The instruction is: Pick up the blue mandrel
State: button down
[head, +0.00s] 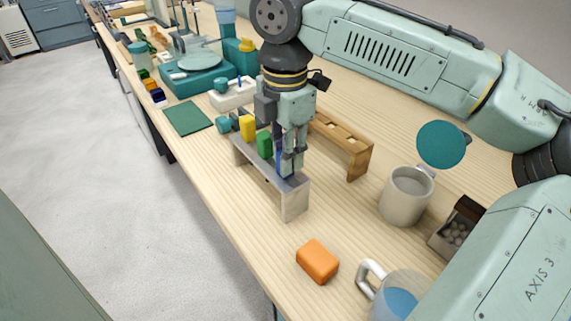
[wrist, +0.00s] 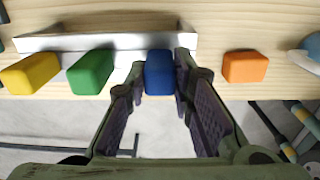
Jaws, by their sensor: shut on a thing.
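The blue mandrel (wrist: 159,73) is between the two fingers of my gripper (wrist: 157,85) in the wrist view. In the head view the blue mandrel (head: 281,163) shows as a narrow strip, mostly hidden behind my gripper (head: 288,165). My gripper points down over the near end of a grey bench-like rack (head: 293,201) and is shut on the mandrel. Whether the mandrel still touches the rack, I cannot tell. A green mandrel (head: 264,144) and a yellow mandrel (head: 247,127) stand in the same rack, to the left of the blue one.
An orange block (head: 317,261) lies on the table in front of the rack. A wooden rack (head: 347,143) stands behind my gripper. A grey mug (head: 405,196) and a jug with blue contents (head: 398,297) stand to the right. The table's edge runs close along the left.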

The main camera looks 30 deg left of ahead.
notch_tip(320, 180, up, 10)
jog(key=shift+b, duration=0.4)
dwell(0.6)
